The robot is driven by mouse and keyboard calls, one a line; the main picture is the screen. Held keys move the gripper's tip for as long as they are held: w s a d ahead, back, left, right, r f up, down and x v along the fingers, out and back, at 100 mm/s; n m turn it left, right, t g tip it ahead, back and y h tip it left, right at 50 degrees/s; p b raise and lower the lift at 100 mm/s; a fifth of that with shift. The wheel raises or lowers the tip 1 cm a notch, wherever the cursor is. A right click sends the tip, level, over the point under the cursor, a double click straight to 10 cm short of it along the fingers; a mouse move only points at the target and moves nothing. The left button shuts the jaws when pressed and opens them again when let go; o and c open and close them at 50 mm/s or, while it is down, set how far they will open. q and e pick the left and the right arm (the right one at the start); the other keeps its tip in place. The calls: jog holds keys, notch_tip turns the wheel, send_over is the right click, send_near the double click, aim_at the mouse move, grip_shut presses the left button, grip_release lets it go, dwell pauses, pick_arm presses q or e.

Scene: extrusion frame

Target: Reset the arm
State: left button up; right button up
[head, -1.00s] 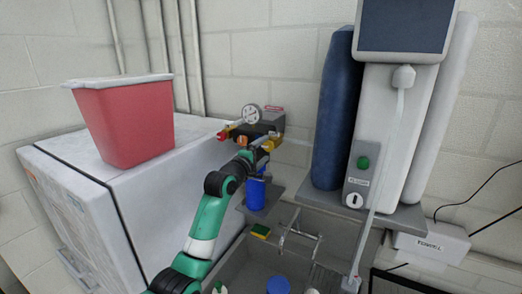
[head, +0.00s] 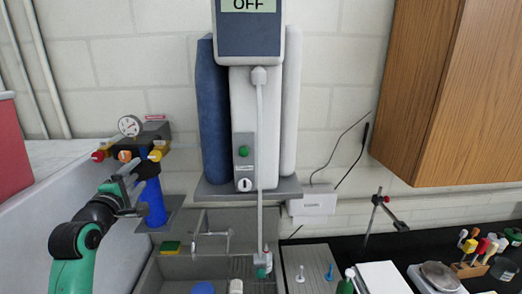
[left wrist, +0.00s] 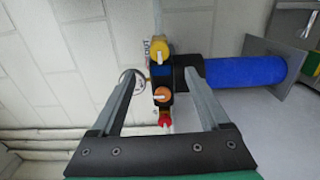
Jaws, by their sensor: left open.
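My left arm comes in from the left in the head view. Its green and black gripper (head: 130,192) is open and empty, just in front of the blue cylinder (head: 153,203) and below the valve block. The left wrist view shows both jaws (left wrist: 160,78) spread wide, with the valve block (left wrist: 162,72) and its yellow, orange and red knobs seen between them. The blue cylinder (left wrist: 245,84) lies to the right in that view. Whether the jaws touch anything is hard to tell. My right gripper is not in view.
A round gauge (head: 130,126) sits atop the valve assembly. A tall dispenser with an OFF screen (head: 248,30) stands above the sink (head: 150,275). A red bin (head: 12,150) is at the left edge. A wooden cabinet (head: 450,90) hangs at right above a black bench with tools.

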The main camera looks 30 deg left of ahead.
pick_arm(q)
jog(key=w+d+r+m+t+h, duration=0.2)
jog(key=w+d, duration=0.1)
jog(key=d, duration=0.6)
jog(key=w+d+r+m+t+h, duration=0.1)
jog(key=w+d+r+h, duration=0.15)
jog(key=d, duration=0.55)
jog(key=s+d+r+m+t+h, duration=0.3)
jog(key=d+r+m, duration=0.3)
jog(key=d, duration=0.7)
jog(key=s+d+r+m+t+h, duration=0.1)
jog(key=s+d+r+m+t, duration=0.2)
jog(key=s+r+m, duration=0.3)
jog(key=s+d+r+m+t+h, duration=0.2)
jog(key=s+d+r+m, duration=0.3)
jog(key=s+m, duration=0.5)
jog(key=shift+s+r+t, duration=0.4)
jog(key=shift+s+r, duration=0.35)
jog(key=shift+s, duration=0.05)
